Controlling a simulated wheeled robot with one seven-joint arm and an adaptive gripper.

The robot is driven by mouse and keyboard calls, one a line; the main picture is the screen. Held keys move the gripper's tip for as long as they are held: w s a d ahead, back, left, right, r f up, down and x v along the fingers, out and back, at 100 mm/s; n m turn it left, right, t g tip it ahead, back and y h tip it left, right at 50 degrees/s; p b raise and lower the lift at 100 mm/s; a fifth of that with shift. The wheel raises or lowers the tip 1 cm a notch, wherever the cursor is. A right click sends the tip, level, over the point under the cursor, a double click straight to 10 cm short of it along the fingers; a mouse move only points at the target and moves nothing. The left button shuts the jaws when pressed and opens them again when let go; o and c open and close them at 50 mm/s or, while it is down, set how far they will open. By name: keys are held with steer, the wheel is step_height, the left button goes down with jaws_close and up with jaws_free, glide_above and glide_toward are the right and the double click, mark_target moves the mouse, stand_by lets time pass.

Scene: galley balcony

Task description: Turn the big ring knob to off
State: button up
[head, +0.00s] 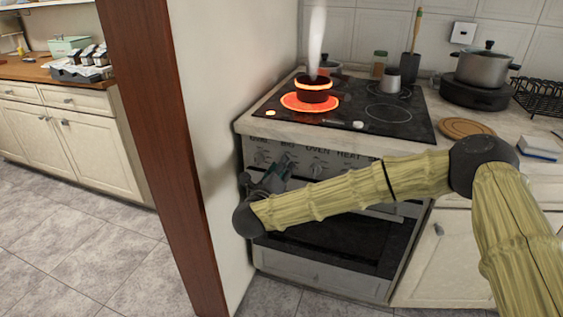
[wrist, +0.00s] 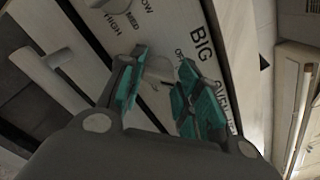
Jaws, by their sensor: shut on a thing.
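The stove (head: 345,150) stands against the wall, with a row of knobs on its front panel. One large burner ring (head: 291,106) glows orange-red, with a small pot (head: 314,90) on it and steam above. My gripper (head: 270,177) is at the left part of the panel. In the wrist view my gripper (wrist: 160,82) has its teal fingers on either side of a pale knob (wrist: 158,68), shut on it. The label BIG is printed beside this knob, with a small OFF mark near the right finger. The fingers partly hide the knob, so its setting cannot be told.
A neighbouring knob (wrist: 98,3) shows LOW, MED and HIGH marks. The oven handle (wrist: 50,80) lies to the left in the wrist view. A wall and brown post (head: 160,140) stand close left of the stove. A steel pot (head: 483,68) is on the right counter.

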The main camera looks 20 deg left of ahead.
steer(key=n+p, duration=0.3)
steer(key=n, duration=0.1)
steer(key=shift+a+r+n, duration=0.1)
steer(key=shift+n, duration=0.2)
steer(key=shift+f+n+p, duration=0.15)
steer(key=shift+n+p, duration=0.6)
steer(key=shift+n, duration=0.35)
steer(key=shift+f+n+p, duration=0.1)
steer(key=shift+n+p, duration=0.6)
steer(key=shift+n, duration=0.4)
steer(key=o, duration=1)
steer(key=s, duration=1.2)
steer(key=shift+a, duration=0.2)
